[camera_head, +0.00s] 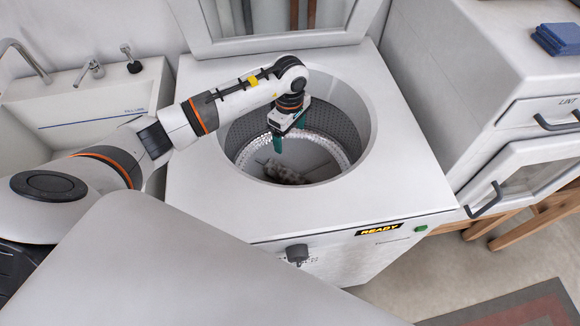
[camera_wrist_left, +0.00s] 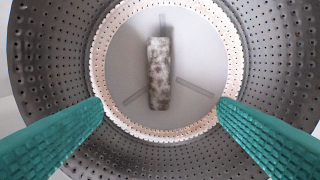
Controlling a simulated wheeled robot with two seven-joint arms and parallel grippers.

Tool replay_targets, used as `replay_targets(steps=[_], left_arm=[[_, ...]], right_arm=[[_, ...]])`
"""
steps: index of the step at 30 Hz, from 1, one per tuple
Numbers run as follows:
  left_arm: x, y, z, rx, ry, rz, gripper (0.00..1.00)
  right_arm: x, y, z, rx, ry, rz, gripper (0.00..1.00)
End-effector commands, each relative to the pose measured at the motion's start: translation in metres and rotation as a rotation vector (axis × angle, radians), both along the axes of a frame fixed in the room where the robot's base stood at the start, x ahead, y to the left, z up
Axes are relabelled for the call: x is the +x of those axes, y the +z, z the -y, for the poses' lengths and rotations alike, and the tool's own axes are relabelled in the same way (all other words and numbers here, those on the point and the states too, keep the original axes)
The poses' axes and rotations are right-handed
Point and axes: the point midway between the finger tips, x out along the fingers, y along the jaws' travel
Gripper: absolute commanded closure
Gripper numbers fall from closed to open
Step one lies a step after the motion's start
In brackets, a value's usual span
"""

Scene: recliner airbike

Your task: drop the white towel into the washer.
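The washer (camera_head: 215,205) is a white top-loader with its lid raised and a round drum opening. My left gripper (camera_head: 289,137) reaches down into the opening, above the drum floor. In the left wrist view its two green fingers (camera_wrist_left: 160,125) are spread wide with nothing between them. A mottled white and grey-brown piece of cloth (camera_wrist_left: 159,75) lies on the drum floor; it also shows in the head view (camera_head: 286,174). It may be the towel, but its dirt makes this uncertain. The cloth is well below the fingertips and apart from them. My right gripper is not in view.
A white sink (camera_head: 95,100) with a tap stands to the left. A white cabinet (camera_head: 500,100) with drawers and a folded blue cloth (camera_head: 558,38) on top stands to the right. The drum wall (camera_wrist_left: 60,60) surrounds my left gripper. A "READY" display lights the washer's front.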

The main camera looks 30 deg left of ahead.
Motion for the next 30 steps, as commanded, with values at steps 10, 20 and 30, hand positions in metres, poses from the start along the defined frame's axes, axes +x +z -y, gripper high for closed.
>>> replay_targets(steps=[10, 20, 30], left_arm=[[0.001, 0.012, 0.000, -0.002, 0.001, 0.004, 0.17], [0.002, 0.079, 0.000, 0.000, 0.000, 0.006, 0.17], [0.000, 0.119, 0.000, 0.001, -0.001, 0.001, 0.17]], right_arm=[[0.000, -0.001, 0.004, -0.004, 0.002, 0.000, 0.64], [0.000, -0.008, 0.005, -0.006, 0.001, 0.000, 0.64], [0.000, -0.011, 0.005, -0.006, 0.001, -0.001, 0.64]])
